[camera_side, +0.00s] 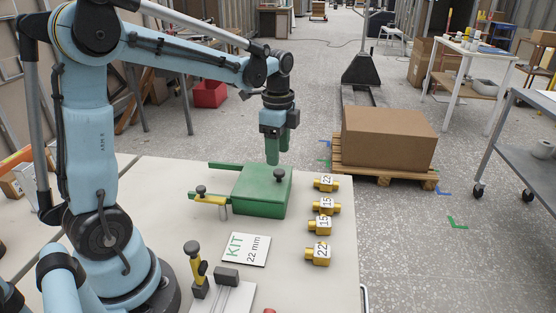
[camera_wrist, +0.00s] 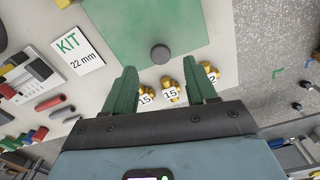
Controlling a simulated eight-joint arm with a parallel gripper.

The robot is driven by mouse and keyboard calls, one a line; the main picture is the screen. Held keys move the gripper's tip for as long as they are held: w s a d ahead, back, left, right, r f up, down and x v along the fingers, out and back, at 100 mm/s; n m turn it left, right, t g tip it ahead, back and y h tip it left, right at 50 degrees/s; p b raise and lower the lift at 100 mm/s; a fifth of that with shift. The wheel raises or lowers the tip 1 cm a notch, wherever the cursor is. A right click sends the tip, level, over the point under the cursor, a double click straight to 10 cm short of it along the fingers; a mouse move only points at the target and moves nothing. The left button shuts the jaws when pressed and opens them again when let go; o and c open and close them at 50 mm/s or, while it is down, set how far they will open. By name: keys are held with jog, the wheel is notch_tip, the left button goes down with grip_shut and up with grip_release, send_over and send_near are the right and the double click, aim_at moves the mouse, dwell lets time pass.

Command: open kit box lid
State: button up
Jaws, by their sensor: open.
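The green kit box (camera_side: 252,196) stands on the white table, and its lid (camera_side: 255,178) lies flat on top, closed. A dark round knob (camera_side: 279,174) sits on the lid near its right side. In the wrist view, the green lid (camera_wrist: 135,25) fills the upper middle, with the knob (camera_wrist: 160,53) ahead of the fingers. My gripper (camera_side: 274,162) is just above the lid near the knob, pointing down. In the wrist view, my gripper (camera_wrist: 161,75) is open and empty, its two green fingers apart with the knob not between their tips.
Several brass fittings (camera_side: 323,225) marked 22 and 15 stand in a row right of the box. A card (camera_side: 246,249) reads "KIT 22 mm". A yellow-handled tool (camera_side: 210,199) lies left of the box. A clamp fixture (camera_side: 225,290) is at the front.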

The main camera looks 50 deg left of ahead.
aim_at(278, 171)
jog(key=shift+f, duration=2.35)
jog(key=shift+c, duration=0.2)
grip_shut()
